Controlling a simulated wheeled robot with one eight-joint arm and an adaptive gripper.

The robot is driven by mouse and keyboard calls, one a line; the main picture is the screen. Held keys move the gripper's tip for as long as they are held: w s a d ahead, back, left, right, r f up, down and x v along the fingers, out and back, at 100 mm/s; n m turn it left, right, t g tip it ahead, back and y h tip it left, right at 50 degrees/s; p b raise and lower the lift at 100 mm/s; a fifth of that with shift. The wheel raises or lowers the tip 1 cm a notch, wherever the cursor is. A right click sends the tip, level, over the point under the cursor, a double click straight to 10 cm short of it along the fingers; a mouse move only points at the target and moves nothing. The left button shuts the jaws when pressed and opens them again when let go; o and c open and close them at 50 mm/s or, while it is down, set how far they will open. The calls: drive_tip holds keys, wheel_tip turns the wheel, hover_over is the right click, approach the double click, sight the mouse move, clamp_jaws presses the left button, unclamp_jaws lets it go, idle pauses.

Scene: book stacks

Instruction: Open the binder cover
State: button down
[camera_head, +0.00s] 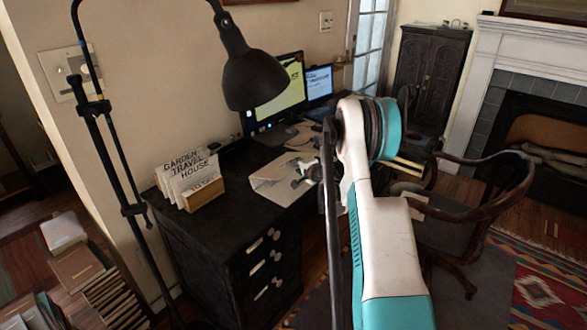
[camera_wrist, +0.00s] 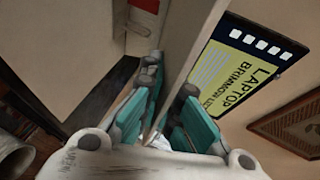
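In the head view a pale, flat binder (camera_head: 272,188) lies on the dark desk, and its right part is crossed by my gripper (camera_head: 308,172). My arm hides what lies further right. In the wrist view my gripper (camera_wrist: 170,80) has its two teal-padded fingers apart. A thin beige panel (camera_wrist: 200,45) runs down between them. I cannot tell surely whether it is the binder's cover, or whether the fingers touch it.
A lit monitor (camera_head: 278,100) and a second screen (camera_head: 319,83) stand behind the binder. A wooden card holder (camera_head: 204,194) sits left on the desk (camera_head: 240,160). A black lamp (camera_head: 252,78) hangs over the desk. A wooden chair (camera_head: 487,205) stands right of my arm.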

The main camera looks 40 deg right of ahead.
drive_tip(key=w+r+g+p, duration=0.1)
drive_tip(key=w+g, duration=0.1)
drive_tip(key=w, duration=0.1)
drive_tip(key=w+a+r+n+g+p, duration=0.1)
drive_tip(key=w+r+g+p, duration=0.1)
drive_tip(key=w, duration=0.1)
drive_tip(key=w+a+r+n+g+p, duration=0.1)
drive_tip(key=w+r+g+p, duration=0.1)
drive_tip(key=w+g, duration=0.1)
drive_tip(key=shift+a+h, duration=0.2)
drive_tip(key=shift+h, duration=0.2)
drive_tip(key=shift+w+a+f, duration=0.1)
drive_tip(key=shift+w+a, duration=0.1)
drive_tip(key=shift+w, duration=0.5)
drive_tip(key=shift+w+a, duration=0.15)
drive_tip(key=shift+w, duration=0.55)
drive_tip(key=c, duration=1.8)
unclamp_jaws()
drive_tip(key=shift+c, duration=0.2)
drive_tip(key=shift+s, duration=0.1)
